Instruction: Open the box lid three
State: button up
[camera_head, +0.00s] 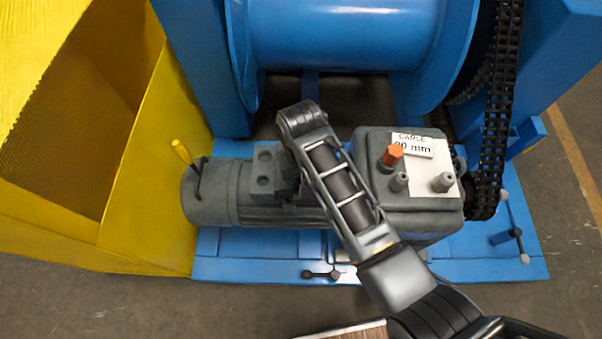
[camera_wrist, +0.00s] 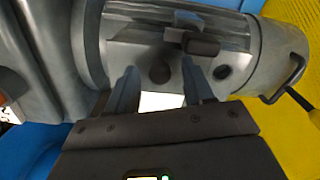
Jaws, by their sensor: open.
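A grey motor (camera_head: 210,192) lies on a blue base, with a small grey box-like block (camera_head: 264,172) on its top. The motor also shows in the wrist view (camera_wrist: 277,58), where the block (camera_wrist: 150,55) has round dark spots and a dark raised piece (camera_wrist: 202,45). I see no number three, so I cannot tell which part is lid three. My gripper (camera_wrist: 160,86) is open, its two fingers pointing at the block's face, with no object between them. Whether the fingertips touch the block is unclear. In the head view my arm hides most of the gripper.
A grey gearbox (camera_head: 415,205) with a cable label, an orange knob (camera_head: 391,155) and grey knobs stands right of my arm. A black chain (camera_head: 497,110) runs up beside it. A blue drum (camera_head: 340,35) is behind.

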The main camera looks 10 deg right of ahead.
jog(key=shift+c, duration=0.5)
grip_shut()
